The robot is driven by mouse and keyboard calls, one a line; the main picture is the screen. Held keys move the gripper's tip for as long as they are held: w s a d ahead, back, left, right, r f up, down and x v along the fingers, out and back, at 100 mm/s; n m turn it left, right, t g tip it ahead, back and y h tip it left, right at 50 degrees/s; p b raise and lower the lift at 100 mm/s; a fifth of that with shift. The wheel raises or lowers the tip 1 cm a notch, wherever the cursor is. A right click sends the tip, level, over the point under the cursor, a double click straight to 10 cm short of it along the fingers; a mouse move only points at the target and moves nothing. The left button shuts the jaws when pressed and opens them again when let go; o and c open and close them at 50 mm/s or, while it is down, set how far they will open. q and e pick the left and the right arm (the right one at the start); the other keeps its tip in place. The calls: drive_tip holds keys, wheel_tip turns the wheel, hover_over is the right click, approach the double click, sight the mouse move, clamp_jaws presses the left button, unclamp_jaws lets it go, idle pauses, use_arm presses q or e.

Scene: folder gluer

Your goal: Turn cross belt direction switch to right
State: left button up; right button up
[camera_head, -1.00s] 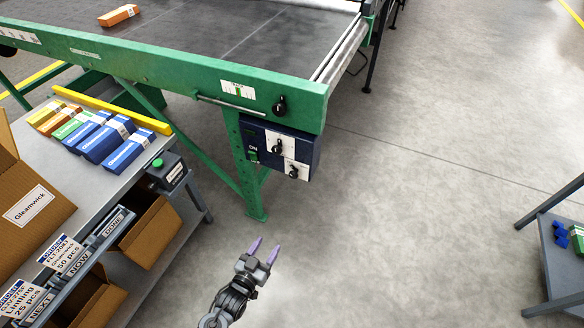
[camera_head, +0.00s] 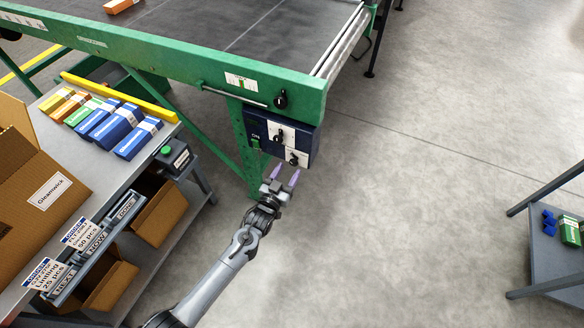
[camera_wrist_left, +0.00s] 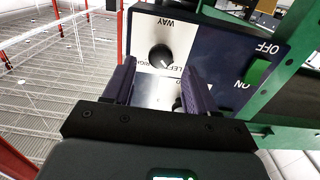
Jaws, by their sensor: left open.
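The dark blue control box (camera_head: 262,128) hangs under the green machine frame and carries two black knobs on white plates. The lower knob (camera_head: 294,159) shows in the wrist view (camera_wrist_left: 160,57) on a plate lettered WAY, LEFT and RIGHT, with a pale mark on it. The upper knob (camera_head: 279,136) is partly hidden there. Its own label is not readable. My left gripper (camera_head: 286,174) is open and empty, just below the box in the head view. In the wrist view its purple fingers (camera_wrist_left: 155,85) stand either side of the lower knob's plate, apparently not touching the knob.
A green button (camera_wrist_left: 258,72) sits between OFF and ON lettering on the same box. Another black knob (camera_head: 281,99) is on the green frame (camera_head: 180,70) above. A grey bench (camera_head: 100,185) with cartons stands left.

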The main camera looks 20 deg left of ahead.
sight(293, 164)
use_arm(q)
drive_tip(key=shift+w+f+b, duration=0.1)
drive_tip(key=shift+w+b, duration=0.35)
drive_tip(key=shift+w, duration=0.75)
drive_tip(key=shift+w+d+b, duration=0.2)
drive_tip(key=shift+w+b, duration=0.1)
drive_tip(key=shift+w, duration=0.45)
drive_tip(key=c, duration=1)
